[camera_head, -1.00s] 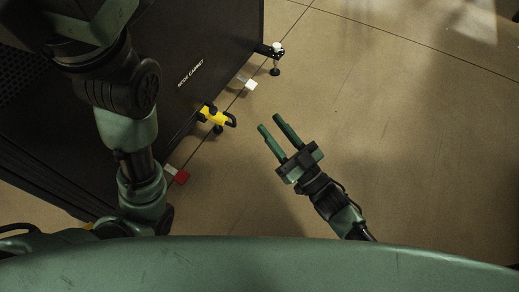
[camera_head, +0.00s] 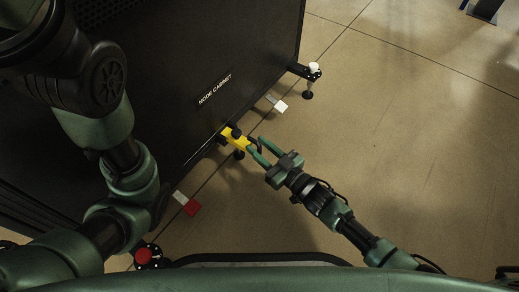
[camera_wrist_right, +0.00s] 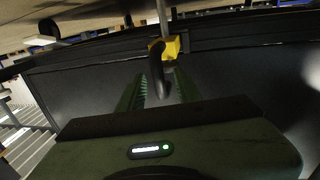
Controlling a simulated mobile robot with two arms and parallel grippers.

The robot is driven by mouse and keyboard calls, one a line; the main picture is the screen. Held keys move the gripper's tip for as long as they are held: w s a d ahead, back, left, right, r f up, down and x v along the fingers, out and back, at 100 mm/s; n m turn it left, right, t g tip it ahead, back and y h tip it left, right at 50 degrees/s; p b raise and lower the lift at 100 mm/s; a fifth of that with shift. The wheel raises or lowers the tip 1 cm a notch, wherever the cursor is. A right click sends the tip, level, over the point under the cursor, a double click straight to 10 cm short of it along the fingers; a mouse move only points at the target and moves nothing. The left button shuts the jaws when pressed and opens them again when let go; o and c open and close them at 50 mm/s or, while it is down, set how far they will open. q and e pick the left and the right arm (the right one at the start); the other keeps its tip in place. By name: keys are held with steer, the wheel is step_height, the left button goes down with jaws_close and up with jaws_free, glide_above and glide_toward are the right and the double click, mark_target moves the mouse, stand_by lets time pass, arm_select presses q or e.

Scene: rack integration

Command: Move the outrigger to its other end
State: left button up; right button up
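A yellow piece with a black handle (camera_head: 236,138), which looks like the outrigger, juts from the lower edge of the dark cabinet (camera_head: 190,90). My right gripper (camera_head: 261,151) is open at its handle end. In the right wrist view the yellow part (camera_wrist_right: 172,47) is just beyond the fingers. The curved black handle (camera_wrist_right: 158,70) hangs in the gap between the two green fingers (camera_wrist_right: 158,92); I cannot tell whether they touch it. My left arm runs down the left side of the head view, with its gripper out of frame.
A black bracket with a white knob and foot (camera_head: 307,80) juts from the cabinet's far corner. A white marker (camera_head: 276,104) and a red-and-white marker (camera_head: 190,206) lie along the cabinet's edge, either side of the yellow piece.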

jaws_close()
steer(key=shift+w, duration=0.1)
steer(key=shift+a+r, duration=0.1)
steer(key=shift+r, duration=0.2)
stand_by(1.0)
